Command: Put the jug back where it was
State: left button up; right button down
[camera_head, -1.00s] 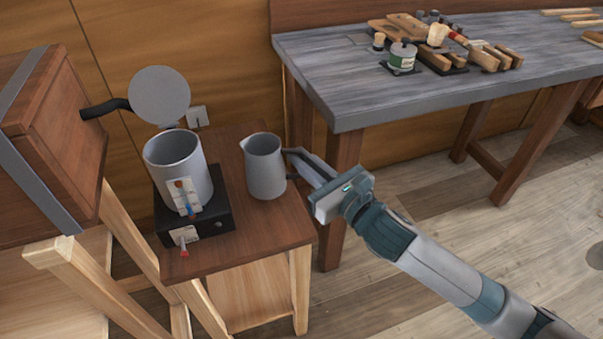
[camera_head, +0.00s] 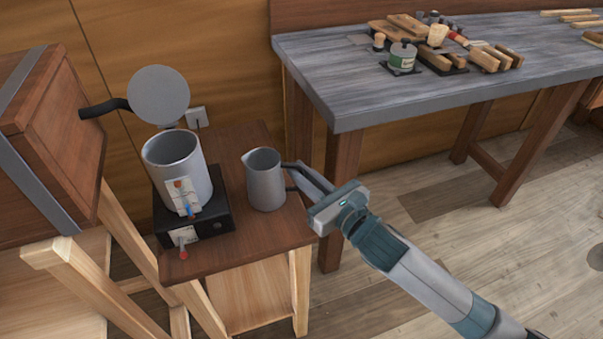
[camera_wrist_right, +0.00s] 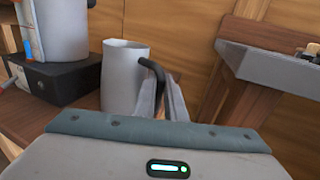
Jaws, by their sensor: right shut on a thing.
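The grey metal jug (camera_head: 265,182) is upright over the right part of the small brown wooden table (camera_head: 245,235), beside the heater pot. I cannot tell for certain whether its base touches the table top. My right gripper (camera_head: 306,180) comes in from the right and is shut on the jug's dark handle. In the right wrist view the jug (camera_wrist_right: 122,78) stands ahead, and the gripper fingers (camera_wrist_right: 172,98) close around the handle, partly hiding it. My left gripper is not in view.
A grey pot (camera_head: 180,165) with its round lid raised stands on a black box (camera_head: 215,220) just left of the jug. A grey workbench (camera_head: 340,90) with tools stands behind right. A wooden chest (camera_head: 55,140) on a pale stand is at the left.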

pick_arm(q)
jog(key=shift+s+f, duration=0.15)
pick_arm(e)
jog(key=shift+f, duration=0.1)
jog(key=c, duration=1.8)
grip_release()
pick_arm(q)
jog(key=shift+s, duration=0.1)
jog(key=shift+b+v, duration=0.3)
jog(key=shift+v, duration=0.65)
pick_arm(e)
jog(key=shift+v, duration=6)
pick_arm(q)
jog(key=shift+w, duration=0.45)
pick_arm(e)
jog(key=shift+d, duration=0.1)
